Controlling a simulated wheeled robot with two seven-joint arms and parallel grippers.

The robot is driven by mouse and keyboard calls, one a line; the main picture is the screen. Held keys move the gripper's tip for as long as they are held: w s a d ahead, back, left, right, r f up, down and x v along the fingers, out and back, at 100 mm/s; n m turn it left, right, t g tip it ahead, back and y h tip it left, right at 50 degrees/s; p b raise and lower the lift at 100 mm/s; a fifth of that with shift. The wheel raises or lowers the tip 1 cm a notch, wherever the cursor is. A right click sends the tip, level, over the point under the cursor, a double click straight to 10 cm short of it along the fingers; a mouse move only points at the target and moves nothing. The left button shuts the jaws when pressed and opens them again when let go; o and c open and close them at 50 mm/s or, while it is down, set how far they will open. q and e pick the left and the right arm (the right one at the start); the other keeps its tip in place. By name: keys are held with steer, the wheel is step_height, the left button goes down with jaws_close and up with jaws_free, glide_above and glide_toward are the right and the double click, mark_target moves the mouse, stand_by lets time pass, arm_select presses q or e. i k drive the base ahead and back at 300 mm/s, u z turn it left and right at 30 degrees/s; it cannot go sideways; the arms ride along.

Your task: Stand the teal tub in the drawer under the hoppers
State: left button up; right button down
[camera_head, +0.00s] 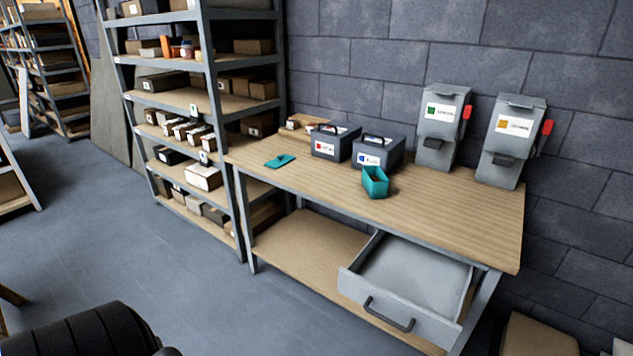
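The teal tub (376,188) stands upright and open-topped on the workbench, near its front edge, in front of the dark boxes. The drawer (413,273) under the bench top is pulled out, with a dark handle on its front, and its visible inside looks empty. Two grey hoppers, the left hopper (441,125) with a green label mark and the right hopper (509,140) with a yellow one, stand at the back right of the bench. Each has a red piece on its right side. Neither of my grippers is in view.
A flat teal piece (280,161) lies at the bench's left. Two dark handled boxes, the left box (335,141) and the right box (378,150), stand behind the tub. The bench top (440,205) is clear right of the tub. A loaded shelf rack (180,84) stands left.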

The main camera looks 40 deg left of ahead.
mark_target(417, 287)
steer(key=u, duration=0.1)
steer(key=i, duration=1)
